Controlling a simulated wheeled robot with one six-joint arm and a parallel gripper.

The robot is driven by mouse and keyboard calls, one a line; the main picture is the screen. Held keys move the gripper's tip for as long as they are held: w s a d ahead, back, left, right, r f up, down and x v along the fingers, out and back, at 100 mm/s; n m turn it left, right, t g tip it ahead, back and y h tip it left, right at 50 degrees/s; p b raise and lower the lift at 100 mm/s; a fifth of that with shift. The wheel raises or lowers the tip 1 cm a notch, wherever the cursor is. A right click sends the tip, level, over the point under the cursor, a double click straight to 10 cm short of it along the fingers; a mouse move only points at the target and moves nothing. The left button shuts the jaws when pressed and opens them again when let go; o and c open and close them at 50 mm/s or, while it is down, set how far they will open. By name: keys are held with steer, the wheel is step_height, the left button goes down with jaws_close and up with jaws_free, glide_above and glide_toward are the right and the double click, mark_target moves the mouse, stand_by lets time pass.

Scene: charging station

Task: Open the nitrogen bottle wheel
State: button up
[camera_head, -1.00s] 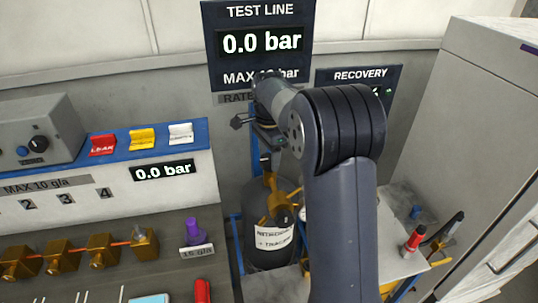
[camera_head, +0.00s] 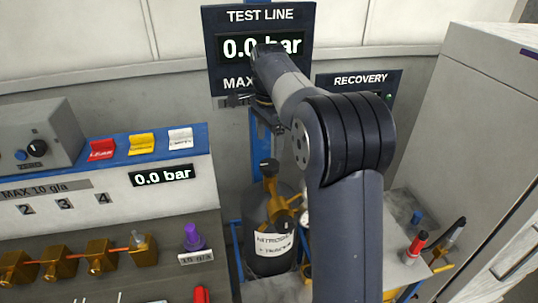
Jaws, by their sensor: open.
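The nitrogen bottle (camera_head: 262,215) is a dark grey cylinder standing below the test line display, with a white label reading nitrogen and tracer. Brass fittings (camera_head: 271,186) rise from its top, with a dark round cap or wheel (camera_head: 269,167) at their upper end. A second dark round end shows lower on the brass, in front of the bottle. I cannot tell for sure which one is the bottle wheel. My gripper (camera_head: 252,112) is open, above the brass fittings and apart from them, in front of the display's lower edge. My wrist hides part of the fingers.
The test line display (camera_head: 224,80) reads 0.0 bar. A bench at left carries red, yellow and white switches, brass valves (camera_head: 103,256) and a purple fitting (camera_head: 193,238). A small table at right holds a red-capped item (camera_head: 417,244). A grey cabinet (camera_head: 465,130) stands far right.

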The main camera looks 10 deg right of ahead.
mark_target(269, 164)
step_height(269, 164, up, 3)
steer(key=shift+r, duration=0.2)
step_height(269, 164, down, 11)
steer(key=shift+p, duration=0.5)
steer(key=shift+m, duration=0.6)
steer(key=shift+r, duration=0.15)
